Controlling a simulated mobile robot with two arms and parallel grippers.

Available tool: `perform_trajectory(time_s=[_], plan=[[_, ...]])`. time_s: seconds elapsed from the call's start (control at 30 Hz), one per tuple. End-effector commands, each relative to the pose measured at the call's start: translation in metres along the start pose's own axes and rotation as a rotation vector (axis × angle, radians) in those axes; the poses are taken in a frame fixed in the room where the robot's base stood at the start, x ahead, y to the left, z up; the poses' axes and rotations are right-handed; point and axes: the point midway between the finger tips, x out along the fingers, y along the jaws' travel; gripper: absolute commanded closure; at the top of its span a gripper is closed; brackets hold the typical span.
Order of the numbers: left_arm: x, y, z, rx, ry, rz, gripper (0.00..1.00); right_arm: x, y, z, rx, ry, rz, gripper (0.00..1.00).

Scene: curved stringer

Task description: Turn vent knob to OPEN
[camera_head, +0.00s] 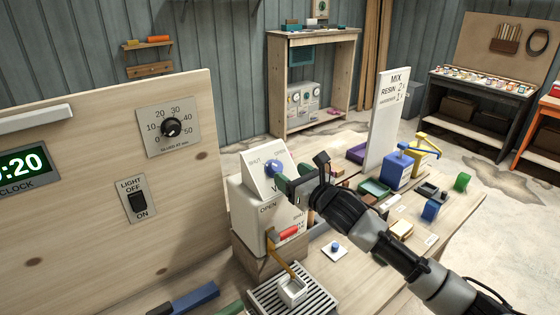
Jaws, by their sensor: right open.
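A blue vent knob (274,168) sits on the sloped white panel (256,178) on top of a white box (246,208). Small labels stand above the knob, too small to read surely, so I cannot tell its setting. My right gripper (305,174) is open, just right of the knob. Its fingers overlap the panel's right edge in the picture and hide part of the lettering below the knob. I cannot tell whether a finger touches the knob. My left gripper is not in view.
The box front bears an "OPEN" label and a red handle (289,232). A small cup (291,290) stands on a grate below. A wooden panel (85,225) with a dial (171,128) and light switch (138,201) rises at left. A white MIX sign (387,120) stands behind my right arm.

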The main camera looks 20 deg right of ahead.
Motion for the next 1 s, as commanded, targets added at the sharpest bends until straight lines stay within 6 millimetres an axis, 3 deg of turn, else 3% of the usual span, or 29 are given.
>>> perform_trajectory(time_s=[0.1,0.3,0.7,0.73,0.93,1.0], plan=[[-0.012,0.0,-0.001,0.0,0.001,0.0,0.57,0.021,0.001,0.003,0.005,0.001,0.0,0.35],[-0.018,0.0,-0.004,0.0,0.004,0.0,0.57,0.043,0.0,0.002,0.003,0.0,0.0,0.35],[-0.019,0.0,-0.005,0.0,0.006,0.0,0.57,0.05,0.0,-0.001,0.002,0.001,0.0,0.35],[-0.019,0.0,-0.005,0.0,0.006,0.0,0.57,0.05,0.0,-0.001,0.001,0.001,0.0,0.37],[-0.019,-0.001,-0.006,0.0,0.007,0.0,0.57,0.05,0.0,-0.001,0.002,0.001,0.0,0.67],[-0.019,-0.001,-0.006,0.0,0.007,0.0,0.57,0.05,0.0,-0.001,0.002,0.001,0.0,0.7]])
